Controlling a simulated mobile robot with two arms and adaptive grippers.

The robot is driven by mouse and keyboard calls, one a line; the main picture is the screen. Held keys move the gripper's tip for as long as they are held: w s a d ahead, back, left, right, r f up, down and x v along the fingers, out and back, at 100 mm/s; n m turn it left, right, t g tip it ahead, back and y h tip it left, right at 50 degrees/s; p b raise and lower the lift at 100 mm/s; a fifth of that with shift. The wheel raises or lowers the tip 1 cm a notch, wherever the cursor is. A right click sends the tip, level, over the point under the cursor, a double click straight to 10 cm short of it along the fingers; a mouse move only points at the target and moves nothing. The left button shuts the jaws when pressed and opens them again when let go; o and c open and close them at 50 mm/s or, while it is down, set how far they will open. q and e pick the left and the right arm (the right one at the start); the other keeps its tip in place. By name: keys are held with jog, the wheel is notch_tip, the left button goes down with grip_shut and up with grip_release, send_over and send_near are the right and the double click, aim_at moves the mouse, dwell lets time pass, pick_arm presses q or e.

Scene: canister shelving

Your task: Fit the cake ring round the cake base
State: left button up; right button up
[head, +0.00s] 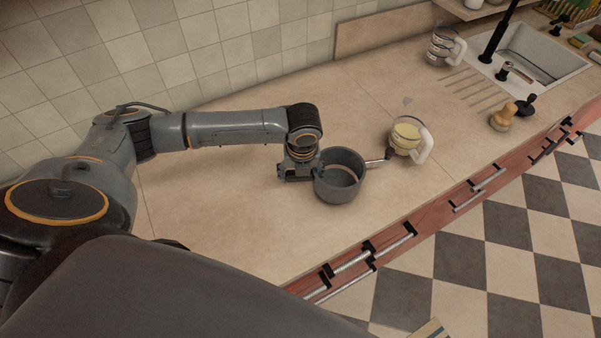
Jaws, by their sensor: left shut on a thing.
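A dark grey round, open-topped vessel or ring (338,187), which I take to be the cake ring, is at the middle of the counter. My left gripper (300,170) is at its left side, shut on its wall. A pale beige patch shows inside it. I cannot tell whether this is the cake base or the bare counter seen through the ring. I also cannot tell whether the ring touches the counter. No separate cake base can be made out. My right gripper is not in view.
A thin rod with a dark end (378,162) sticks out right of the ring. A jug with yellow contents (406,137) stands beyond it. The counter (230,215) is clear in front.

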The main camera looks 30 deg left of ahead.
pick_arm(q)
jog(key=shift+f+b, duration=0.7)
jog(key=shift+f, duration=0.75)
dwell(0.4)
jog(key=o, duration=1.4)
jog(key=shift+c, duration=0.2)
notch_tip(320, 180, up, 12)
jog(key=s+d, duration=0.1)
jog(key=shift+s, duration=0.2)
jog(key=shift+d+f, duration=0.1)
